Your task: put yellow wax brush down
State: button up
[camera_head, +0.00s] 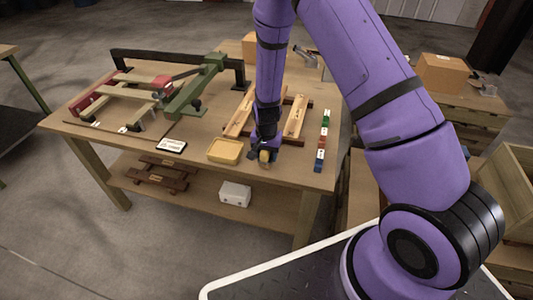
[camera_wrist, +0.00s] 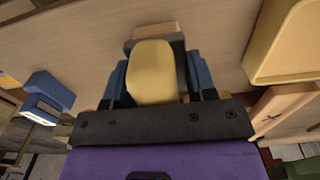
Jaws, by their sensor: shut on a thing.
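The yellow wax brush (camera_wrist: 153,72) is between the fingers of my gripper (camera_wrist: 155,85) in the wrist view, its rounded yellow part facing the camera. A darker block with a tan edge shows behind it. In the head view my gripper (camera_head: 264,152) points down near the front edge of the wooden table (camera_head: 290,174), shut on the brush (camera_head: 264,156). I cannot tell whether the brush touches the tabletop. A yellow tray (camera_head: 225,151) lies just left of my gripper, and its corner shows in the wrist view (camera_wrist: 285,45).
A wooden rack (camera_head: 294,122) lies behind and right of my gripper. A row of coloured blocks (camera_head: 322,140) stands near the right edge. A white label card (camera_head: 172,146) and a green and red fixture (camera_head: 190,95) are at left. Bare tabletop lies around the tray's front.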

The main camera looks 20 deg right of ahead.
jog(key=o, duration=1)
jog(key=shift+f, duration=0.1)
jog(key=shift+c, duration=0.2)
notch_tip(320, 180, up, 12)
jog(key=shift+r, duration=0.25)
jog(key=s+d+r+n+t, duration=0.1)
jog(key=s+r, duration=0.2)
jog(key=r, duration=0.5)
jog(key=s+d+r+n+t+y, duration=0.1)
jog(key=s+r, duration=0.3)
jog(key=r, duration=0.4)
jog(key=s+d+r+n+t, duration=0.1)
jog(key=s+d+r+n, duration=0.15)
jog(key=r, duration=0.65)
jog(key=s+r+n, duration=0.1)
jog(key=s+r, duration=0.2)
jog(key=s, duration=0.3)
jog(key=s+d+r+t, duration=0.1)
jog(key=s+r, duration=0.2)
jog(key=s, duration=0.4)
jog(key=s+d+r+n+t+h, duration=0.1)
jog(key=s+r, duration=0.2)
jog(key=s, duration=0.3)
jog(key=shift+s+d+n, duration=0.2)
jog(key=shift+s+n, duration=0.15)
jog(key=shift+s, duration=0.05)
